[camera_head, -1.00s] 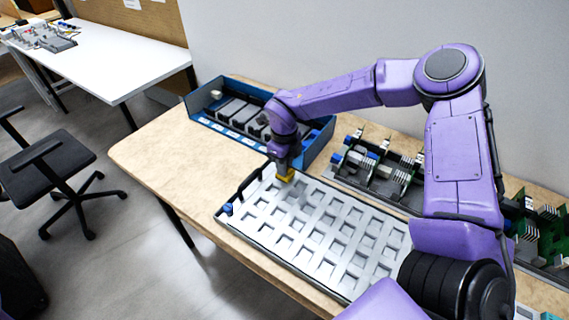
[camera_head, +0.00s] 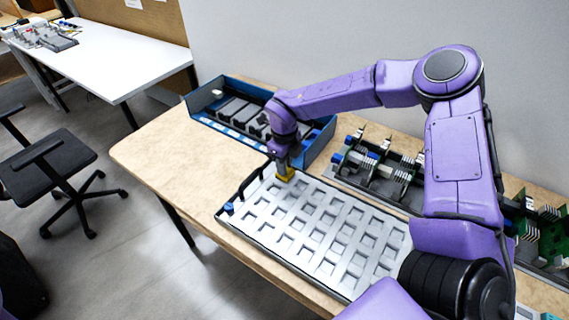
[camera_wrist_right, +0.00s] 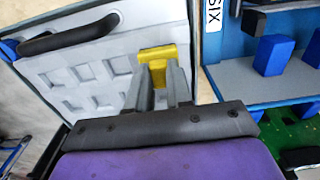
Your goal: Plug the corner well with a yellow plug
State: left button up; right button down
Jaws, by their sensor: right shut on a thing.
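A white tray with rows of square wells (camera_head: 320,222) lies on the wooden table. My right gripper (camera_head: 284,166) is shut on a yellow plug (camera_head: 286,175) at the tray's far left corner. In the right wrist view the yellow plug (camera_wrist_right: 157,54) sits between the two grey fingers, close to the tray's edge. The plug and fingers hide the corner well. I cannot tell whether the plug is in the well or just above it. Several other wells are empty. My left gripper is not in view.
A blue bin (camera_head: 316,146) with dark blocks stands behind the tray. A rack of electronic parts (camera_head: 385,172) lies to its right. A blue knob (camera_head: 228,208) is at the tray's left corner. The table's left part (camera_head: 165,150) is clear.

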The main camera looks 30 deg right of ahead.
jog(key=shift+f, duration=0.2)
jog(key=c, duration=0.9)
grip_release()
jog(key=shift+c, duration=0.2)
jog(key=c, duration=0.4)
jog(key=shift+o, duration=0.2)
jog(key=shift+r+p, duration=1.9)
jog(key=shift+r, duration=0.1)
jog(key=shift+r+p, duration=0.45)
jog(key=shift+r, duration=0.05)
notch_tip(320, 180, up, 6)
jog(key=p, duration=0.5)
